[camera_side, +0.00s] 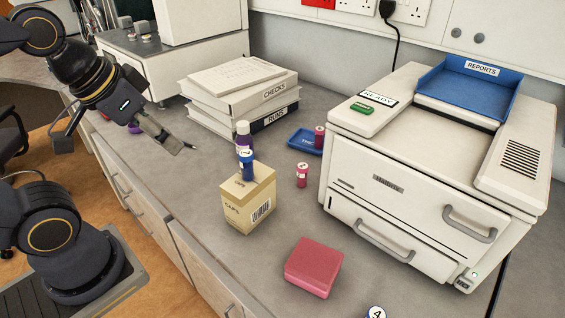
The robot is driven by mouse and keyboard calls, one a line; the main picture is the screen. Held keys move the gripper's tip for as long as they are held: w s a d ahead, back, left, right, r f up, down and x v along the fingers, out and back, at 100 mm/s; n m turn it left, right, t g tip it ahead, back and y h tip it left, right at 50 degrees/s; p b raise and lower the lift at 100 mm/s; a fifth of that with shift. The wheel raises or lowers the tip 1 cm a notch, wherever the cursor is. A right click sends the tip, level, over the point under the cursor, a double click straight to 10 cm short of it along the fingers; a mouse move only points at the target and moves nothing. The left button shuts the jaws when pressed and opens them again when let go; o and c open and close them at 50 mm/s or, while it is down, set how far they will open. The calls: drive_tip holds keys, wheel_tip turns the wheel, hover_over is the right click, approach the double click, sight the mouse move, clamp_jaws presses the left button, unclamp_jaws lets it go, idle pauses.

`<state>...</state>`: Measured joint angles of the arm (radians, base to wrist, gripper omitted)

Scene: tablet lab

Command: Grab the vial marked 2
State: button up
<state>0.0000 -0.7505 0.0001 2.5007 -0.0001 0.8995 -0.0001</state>
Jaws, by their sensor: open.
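A blue vial (246,169) stands upright on the tan CAPS box (236,208). Its pale top bears a dark mark that may be a 2, too small to read surely. A purple vial (243,142) with a white cap shows just behind it, its base hidden. A red vial (302,177) stands on the counter, and another (319,138) is at the blue tray; I cannot read their marks. A cap marked 4 (377,313) is cut off at the bottom edge. My gripper (184,148) is open and empty, left of the box and apart from the vials.
Stacked CHECKS and RUNS binders (238,88) stand behind the vials. The blue tray (300,142) lies beside the large white machine (400,170) at right. A pink block (313,266) lies in front. Counter left of the box is clear.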

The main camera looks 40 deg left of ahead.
drive_tip(key=shift+o, duration=0.5)
drive_tip(key=shift+s, duration=0.1)
drive_tip(key=w+r, duration=0.4)
drive_tip(key=r, duration=0.2)
drive_tip(key=w+d+r+m+g, duration=0.15)
drive_tip(key=w+r, duration=0.25)
drive_tip(key=w, duration=0.7)
drive_tip(key=g, duration=0.3)
hover_over(302, 166)
wheel_tip(302, 166, down, 12)
drive_tip(key=shift+m+g, duration=0.45)
drive_tip(key=shift+g, duration=0.1)
wheel_tip(302, 166, down, 15)
drive_tip(key=shift+r, duration=0.2)
wheel_tip(302, 166, down, 6)
drive_tip(key=shift+r, duration=0.1)
